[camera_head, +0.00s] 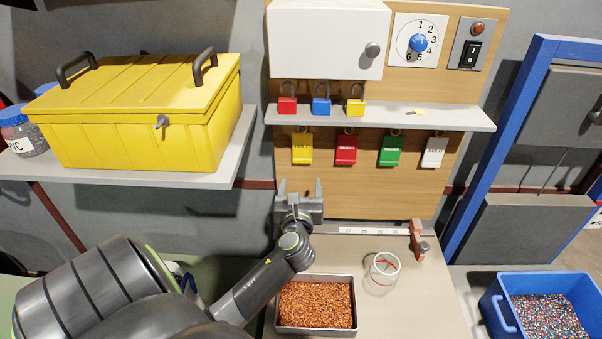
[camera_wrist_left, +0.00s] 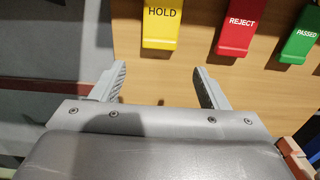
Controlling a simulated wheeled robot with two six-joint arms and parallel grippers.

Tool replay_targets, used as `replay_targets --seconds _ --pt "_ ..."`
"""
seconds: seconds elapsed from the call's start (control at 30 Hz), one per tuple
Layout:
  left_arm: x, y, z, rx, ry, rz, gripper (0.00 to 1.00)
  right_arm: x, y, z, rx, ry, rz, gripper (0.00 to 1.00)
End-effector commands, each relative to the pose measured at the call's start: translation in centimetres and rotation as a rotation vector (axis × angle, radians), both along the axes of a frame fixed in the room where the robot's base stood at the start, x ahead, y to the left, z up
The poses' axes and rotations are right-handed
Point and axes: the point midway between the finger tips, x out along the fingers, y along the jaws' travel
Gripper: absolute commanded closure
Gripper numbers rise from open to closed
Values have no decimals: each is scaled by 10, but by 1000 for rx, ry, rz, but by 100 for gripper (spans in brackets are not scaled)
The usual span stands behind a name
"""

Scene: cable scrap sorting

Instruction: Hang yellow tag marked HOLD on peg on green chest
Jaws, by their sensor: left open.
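The yellow tag marked HOLD (camera_head: 302,150) hangs under the grey shelf on the wooden board, leftmost in the row of tags. It also shows at the top of the left wrist view (camera_wrist_left: 161,25). My left gripper (camera_head: 300,188) is open and empty, below the yellow tag and apart from it; its two fingers show in the left wrist view (camera_wrist_left: 158,80). No green chest shows; a yellow chest (camera_head: 130,125) with a small grey peg or latch (camera_head: 162,121) on its front stands at the upper left. My right gripper does not show.
Red (camera_head: 346,152), green (camera_head: 390,152) and white (camera_head: 433,153) tags hang to the right. Padlocks (camera_head: 321,106) stand on the shelf (camera_head: 460,117) above. Below are a tray of copper granules (camera_head: 316,331), a glass jar (camera_head: 382,270) and a blue bin (camera_head: 500,312).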

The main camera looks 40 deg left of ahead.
Motion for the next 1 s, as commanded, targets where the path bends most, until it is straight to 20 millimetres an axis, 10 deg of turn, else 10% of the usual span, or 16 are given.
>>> replay_targets --seconds 1.0 --pt "69 59 1 2 -1 1 32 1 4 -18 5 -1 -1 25"
